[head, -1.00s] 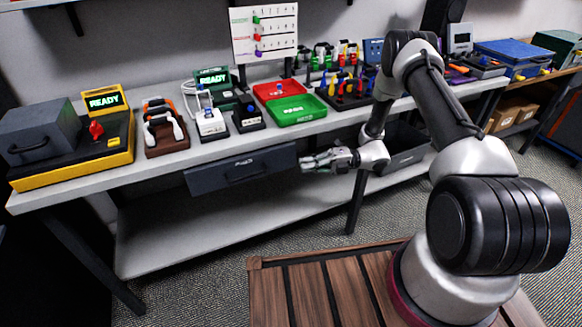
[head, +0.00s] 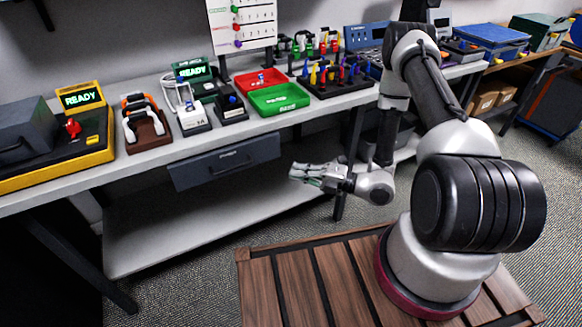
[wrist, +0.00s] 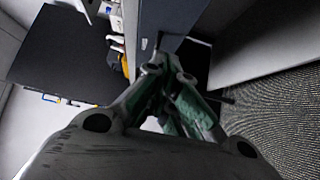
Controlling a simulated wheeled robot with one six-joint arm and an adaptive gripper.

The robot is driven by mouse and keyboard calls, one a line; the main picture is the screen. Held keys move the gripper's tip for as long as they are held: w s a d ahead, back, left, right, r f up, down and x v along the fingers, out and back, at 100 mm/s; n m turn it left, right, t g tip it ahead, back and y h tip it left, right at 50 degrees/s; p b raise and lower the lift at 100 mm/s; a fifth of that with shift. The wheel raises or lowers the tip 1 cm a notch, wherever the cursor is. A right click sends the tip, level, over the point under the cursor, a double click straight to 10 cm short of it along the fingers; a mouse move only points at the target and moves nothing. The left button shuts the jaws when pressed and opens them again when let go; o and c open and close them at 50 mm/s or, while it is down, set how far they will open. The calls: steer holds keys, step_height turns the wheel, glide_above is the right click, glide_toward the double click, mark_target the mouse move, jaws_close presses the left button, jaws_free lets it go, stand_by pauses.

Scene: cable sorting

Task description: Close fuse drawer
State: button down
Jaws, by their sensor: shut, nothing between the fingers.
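The drawer (head: 225,162) has a dark blue-grey front with a small pale label and a bar handle, and hangs under the workbench. The label is too small to read surely. How far it stands out is hard to tell from the head view. My gripper (head: 294,172) is to the right of the drawer front and slightly lower, shut and empty, fingers pointing left. In the wrist view a blue-grey panel (wrist: 152,18), likely the drawer front, rises just beyond my fingertips (wrist: 160,62). I cannot tell whether they touch it.
The workbench (head: 140,172) carries a red tray (head: 248,78), a green tray (head: 280,98) and several devices. A dark bin (head: 405,135) stands under the bench behind my arm. The lower shelf (head: 190,222) looks bare.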

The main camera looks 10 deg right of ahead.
mark_target(265, 151)
steer(key=shift+w+a, duration=3.95)
steer(key=shift+a, duration=0.2)
steer(key=w, duration=0.2)
steer(key=w+a, duration=0.1)
steer(key=w, duration=0.1)
steer(key=shift+w+a, duration=0.1)
steer(key=shift+w, duration=0.05)
steer(key=shift+w+r, duration=0.1)
steer(key=shift+w, duration=0.1)
